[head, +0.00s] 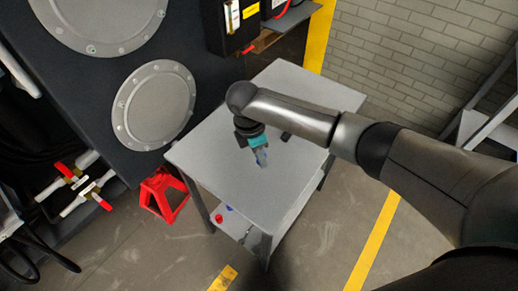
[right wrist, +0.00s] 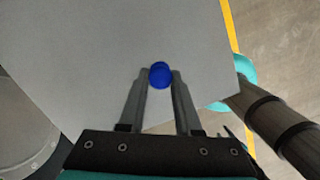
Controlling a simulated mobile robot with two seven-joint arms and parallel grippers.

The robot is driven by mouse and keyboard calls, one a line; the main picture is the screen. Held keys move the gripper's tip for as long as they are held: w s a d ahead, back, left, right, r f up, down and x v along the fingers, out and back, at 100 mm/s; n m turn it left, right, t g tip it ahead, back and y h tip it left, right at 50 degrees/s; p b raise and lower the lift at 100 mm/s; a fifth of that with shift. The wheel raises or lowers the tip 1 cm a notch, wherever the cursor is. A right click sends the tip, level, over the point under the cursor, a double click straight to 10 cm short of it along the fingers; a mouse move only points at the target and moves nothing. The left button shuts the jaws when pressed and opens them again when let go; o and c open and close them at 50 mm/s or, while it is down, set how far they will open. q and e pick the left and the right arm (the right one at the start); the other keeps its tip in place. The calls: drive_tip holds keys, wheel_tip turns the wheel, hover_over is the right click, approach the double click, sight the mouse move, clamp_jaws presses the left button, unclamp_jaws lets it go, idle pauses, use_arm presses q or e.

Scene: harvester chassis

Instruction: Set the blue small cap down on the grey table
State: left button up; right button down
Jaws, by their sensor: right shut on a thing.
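The blue small cap (right wrist: 160,74) is between the two fingertips of my right gripper (right wrist: 159,84) in the right wrist view. The gripper is shut on it. In the head view my right gripper (head: 261,157) is over the grey table (head: 215,160), pointing down, with a bit of blue at its tips. The table top also shows below the cap in the right wrist view (right wrist: 90,55). I cannot tell whether the cap touches the table top.
A small dark object (head: 286,136) lies on the table behind my gripper. A red jack stand (head: 163,193) stands at the table's left. A lower shelf (head: 236,222) holds a red item (head: 218,218). The chassis panel (head: 110,120) stands behind left. The table's front half is clear.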

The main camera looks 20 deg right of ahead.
sight(259, 174)
idle(0.3)
drive_tip(key=shift+r+p, duration=0.15)
drive_tip(key=shift+p, duration=0.2)
drive_tip(key=shift+f+b, duration=1.85)
drive_tip(key=shift+f, duration=1.25)
drive_tip(key=shift+f, duration=0.15)
drive_tip(key=c, duration=0.5)
unclamp_jaws()
drive_tip(key=r+p, duration=0.1)
drive_tip(key=r, duration=0.4)
drive_tip(key=a+r+p, duration=0.1)
drive_tip(key=r, duration=0.4)
drive_tip(key=a+r+p, duration=0.1)
drive_tip(key=r, duration=0.4)
drive_tip(key=shift+s+a+p, duration=0.15)
drive_tip(key=shift+p, duration=0.2)
